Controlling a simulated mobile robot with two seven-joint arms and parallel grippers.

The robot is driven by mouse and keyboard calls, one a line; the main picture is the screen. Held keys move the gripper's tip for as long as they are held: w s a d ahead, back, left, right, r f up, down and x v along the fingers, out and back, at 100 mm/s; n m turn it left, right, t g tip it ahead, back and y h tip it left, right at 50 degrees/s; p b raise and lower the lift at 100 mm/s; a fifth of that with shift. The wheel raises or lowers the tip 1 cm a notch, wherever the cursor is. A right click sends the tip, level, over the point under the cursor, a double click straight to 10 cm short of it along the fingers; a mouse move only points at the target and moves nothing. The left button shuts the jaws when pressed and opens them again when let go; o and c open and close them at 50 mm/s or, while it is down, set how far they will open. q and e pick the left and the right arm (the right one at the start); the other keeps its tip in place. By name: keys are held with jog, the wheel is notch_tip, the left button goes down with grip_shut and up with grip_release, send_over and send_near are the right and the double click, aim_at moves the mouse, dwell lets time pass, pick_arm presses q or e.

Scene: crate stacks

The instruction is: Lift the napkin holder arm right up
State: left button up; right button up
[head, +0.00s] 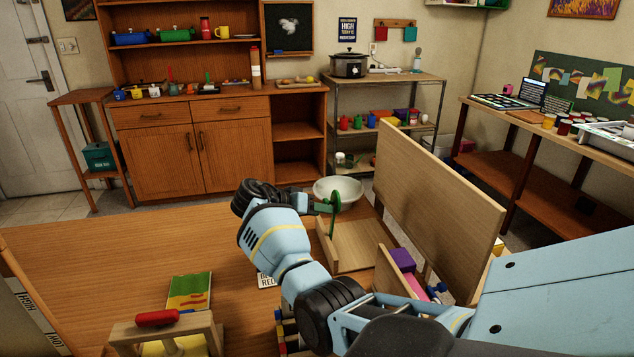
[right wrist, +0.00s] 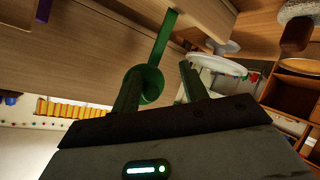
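The napkin holder arm is a thin green bar (head: 333,222) standing near upright beside a light wooden tray-like piece (head: 362,243) on the table. In the right wrist view the green bar (right wrist: 162,38) ends in a round loop. My right gripper (head: 322,204) is at the bar's upper part. In the wrist view its dark green fingers (right wrist: 160,72) are apart, with the loop between them, close to the left finger and clear of the right one. Whether the left finger touches the loop cannot be told. My left gripper is not in view.
A tall wooden panel (head: 435,185) stands just right of the tray-like piece. A white bowl (head: 340,188) is behind the bar. A purple block (head: 402,260) lies near the panel. A wooden stand with a red handle (head: 157,318) is front left. The table's left middle is clear.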

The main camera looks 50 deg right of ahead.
jog(key=v, duration=0.8)
jog(key=shift+r+b, duration=0.3)
jog(key=shift+r, duration=0.1)
jog(key=shift+s, duration=0.1)
